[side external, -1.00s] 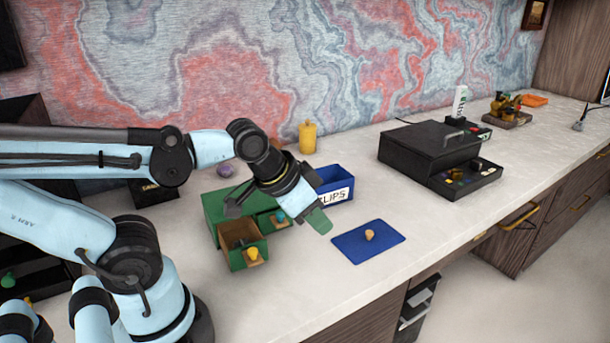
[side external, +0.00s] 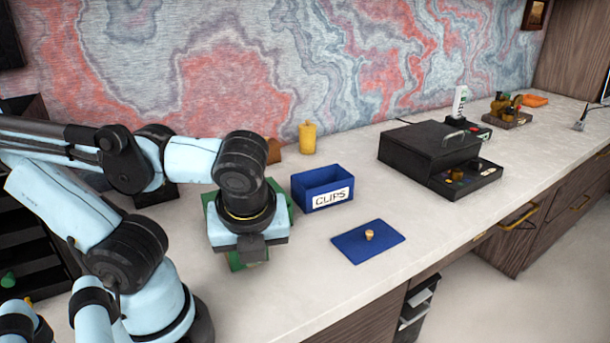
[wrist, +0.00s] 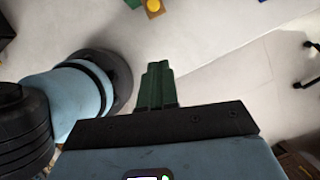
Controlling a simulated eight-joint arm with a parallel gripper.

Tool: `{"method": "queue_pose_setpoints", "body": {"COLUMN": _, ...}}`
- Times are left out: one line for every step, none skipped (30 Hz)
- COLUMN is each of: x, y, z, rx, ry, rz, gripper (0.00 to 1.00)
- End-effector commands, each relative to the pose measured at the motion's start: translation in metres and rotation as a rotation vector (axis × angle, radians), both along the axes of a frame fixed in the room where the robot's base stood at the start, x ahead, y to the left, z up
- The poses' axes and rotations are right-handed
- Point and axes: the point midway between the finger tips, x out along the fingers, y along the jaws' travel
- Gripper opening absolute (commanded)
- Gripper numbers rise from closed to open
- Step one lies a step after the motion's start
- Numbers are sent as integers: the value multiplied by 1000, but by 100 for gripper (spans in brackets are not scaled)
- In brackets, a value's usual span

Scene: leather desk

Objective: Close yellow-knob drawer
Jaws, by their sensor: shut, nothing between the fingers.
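The green drawer cabinet (side external: 285,195) stands on the counter in the side external view, mostly hidden behind my wrist. A small green patch below the wrist is visible there; I cannot tell whether it is drawer front or fingertip. The yellow knob (wrist: 153,5) shows at the top edge of the wrist view, on an orange-brown piece, with a bit of green to its left. It is hidden in the side external view. My gripper (wrist: 158,66) has its green fingers together and empty, pointing toward the knob with a gap of bare counter between. In the side external view my wrist is over the cabinet.
A blue CLIPS bin (side external: 322,188) stands right of the cabinet. A blue mat (side external: 368,242) with a small tan knob-like piece lies in front of it. A black box (side external: 432,150) and a yellow canister (side external: 307,138) stand farther back. The counter between mat and black box is clear.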

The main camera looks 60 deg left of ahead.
Motion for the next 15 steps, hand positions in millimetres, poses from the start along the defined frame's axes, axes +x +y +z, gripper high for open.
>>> {"method": "queue_pose_setpoints", "body": {"x": 1, "y": 3, "z": -8, "rx": 0, "ry": -1, "rz": 4, "gripper": 0}}
{"method": "queue_pose_setpoints", "body": {"x": 2, "y": 5, "z": -12, "rx": -1, "ry": -1, "rz": 5, "gripper": 0}}
{"method": "queue_pose_setpoints", "body": {"x": 2, "y": 7, "z": -18, "rx": -1, "ry": 0, "rz": 4, "gripper": 0}}
{"method": "queue_pose_setpoints", "body": {"x": 3, "y": 9, "z": -23, "rx": -1, "ry": -1, "rz": 5, "gripper": 0}}
{"method": "queue_pose_setpoints", "body": {"x": 4, "y": 10, "z": -26, "rx": -1, "ry": -1, "rz": 5, "gripper": 0}}
{"method": "queue_pose_setpoints", "body": {"x": 4, "y": 12, "z": -31, "rx": -1, "ry": -1, "rz": 5, "gripper": 0}}
{"method": "queue_pose_setpoints", "body": {"x": 5, "y": 13, "z": -35, "rx": -1, "ry": -1, "rz": 5, "gripper": 0}}
{"method": "queue_pose_setpoints", "body": {"x": 5, "y": 15, "z": -39, "rx": -2, "ry": -1, "rz": 5, "gripper": 0}}
{"method": "queue_pose_setpoints", "body": {"x": 6, "y": 17, "z": -44, "rx": -2, "ry": -1, "rz": 5, "gripper": 0}}
{"method": "queue_pose_setpoints", "body": {"x": 6, "y": 18, "z": -47, "rx": -2, "ry": -1, "rz": 4, "gripper": 0}}
{"method": "queue_pose_setpoints", "body": {"x": 7, "y": 18, "z": -49, "rx": -2, "ry": -1, "rz": 5, "gripper": 0}}
{"method": "queue_pose_setpoints", "body": {"x": 8, "y": 20, "z": -53, "rx": -2, "ry": -1, "rz": 5, "gripper": 0}}
{"method": "queue_pose_setpoints", "body": {"x": 8, "y": 21, "z": -56, "rx": -2, "ry": -1, "rz": 5, "gripper": 0}}
{"method": "queue_pose_setpoints", "body": {"x": 8, "y": 22, "z": -59, "rx": -2, "ry": 0, "rz": 5, "gripper": 0}}
{"method": "queue_pose_setpoints", "body": {"x": 9, "y": 24, "z": -63, "rx": -2, "ry": 0, "rz": 5, "gripper": 0}}
